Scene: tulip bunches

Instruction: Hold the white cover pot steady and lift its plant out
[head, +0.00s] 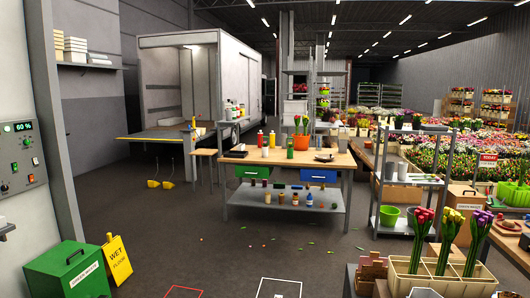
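I cannot pick out a white cover pot with a plant in it for certain. An orange pot (301,142) with red-flowered tulips stands on the wooden workbench (335,160) in the middle distance. At the bottom right, a beige divided crate (440,285) holds bunches of red tulips (423,218), yellow tulips (452,216) and purple tulips (481,219), upright in separate compartments. A pale object at the bottom edge in front of the crate is cut off and too unclear to name. Neither of my grippers is in view.
A green box (68,273) and a yellow wet-floor sign (117,260) stand at the lower left. A grey shelf trolley (408,180) with a green pot (389,215) stands right of the workbench. The floor between is open, with scattered petals and red and white outlines.

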